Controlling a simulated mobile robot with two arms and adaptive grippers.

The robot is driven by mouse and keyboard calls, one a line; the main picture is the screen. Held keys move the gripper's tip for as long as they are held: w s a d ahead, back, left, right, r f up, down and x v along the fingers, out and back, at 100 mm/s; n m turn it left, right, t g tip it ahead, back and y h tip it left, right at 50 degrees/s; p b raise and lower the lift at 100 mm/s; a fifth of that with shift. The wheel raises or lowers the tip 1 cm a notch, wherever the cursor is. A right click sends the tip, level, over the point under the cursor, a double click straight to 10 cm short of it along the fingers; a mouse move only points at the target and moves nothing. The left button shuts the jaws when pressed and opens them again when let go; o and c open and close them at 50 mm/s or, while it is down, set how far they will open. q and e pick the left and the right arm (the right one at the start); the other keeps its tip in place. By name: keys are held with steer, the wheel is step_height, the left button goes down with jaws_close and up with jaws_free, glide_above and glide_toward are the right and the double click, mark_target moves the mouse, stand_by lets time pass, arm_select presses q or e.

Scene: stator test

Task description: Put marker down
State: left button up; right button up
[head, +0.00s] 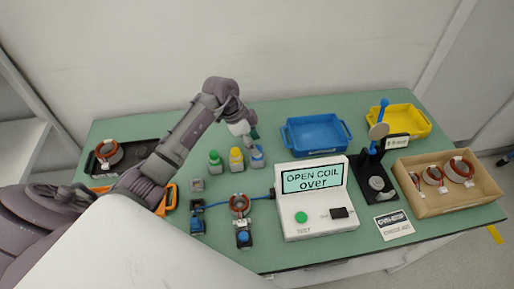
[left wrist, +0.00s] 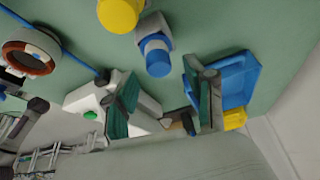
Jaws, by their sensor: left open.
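Three squat markers stand upright in a row at the middle of the green table: green-capped (head: 215,162), yellow-capped (head: 236,161) and blue-capped (head: 257,158). My left gripper (head: 250,134) is just above and behind the blue-capped marker, pointing down. In the left wrist view the left gripper (left wrist: 164,104) has its two green-padded fingers spread, with nothing held between them. The blue-capped marker (left wrist: 157,55) shows beyond the fingers, apart from them, and the yellow-capped marker (left wrist: 121,14) is beside it. My right gripper is not in view.
A white tester (head: 318,215) reads "OPEN COIL over". A blue tray (head: 345,137), a yellow tray (head: 420,122), a black stand (head: 367,170) and a wooden box (head: 430,208) of coils are to the right. A copper coil (head: 239,203) sits on the wired fixture in front.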

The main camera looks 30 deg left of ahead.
arm_select(q)
steer(key=b+v, duration=0.1)
steer(key=v, duration=0.8)
steer(key=shift+s, duration=0.1)
